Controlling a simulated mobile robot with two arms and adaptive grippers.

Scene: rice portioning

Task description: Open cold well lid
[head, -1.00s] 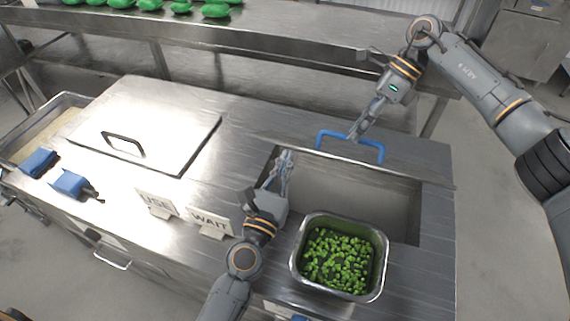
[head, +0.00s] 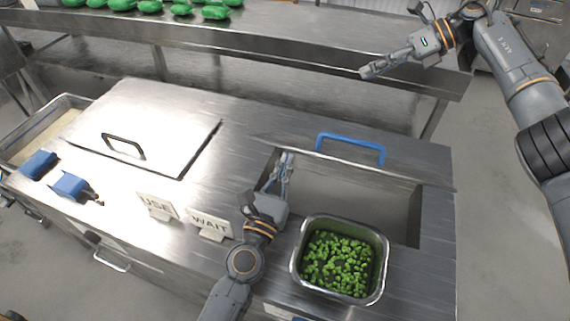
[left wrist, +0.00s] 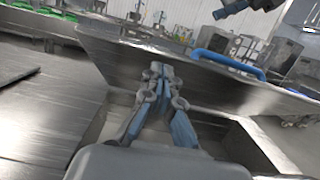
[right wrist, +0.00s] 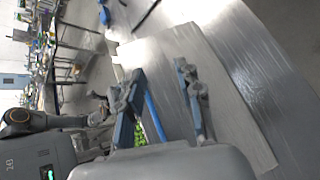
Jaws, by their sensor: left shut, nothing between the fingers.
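The cold well lid (left wrist: 130,52) stands raised and tilted at the back of the open well (head: 375,205). Its blue handle (head: 350,140) is on the far side of the opening and also shows in the left wrist view (left wrist: 228,62). My left gripper (head: 286,157) is shut and empty at the left side of the well, in front of the lid; I cannot tell whether it touches the lid. My right gripper (head: 368,73) is behind and above the handle, clear of it. Its fingers are apart and empty in the right wrist view (right wrist: 160,80).
A steel pan of green pieces (head: 297,262) sits at the well's front. WAIT (head: 211,226) and USE (head: 156,206) signs stand to its left. A closed lid with a black handle (head: 123,146) lies further left, near two blue items (head: 70,185). A steel shelf (head: 300,45) runs behind.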

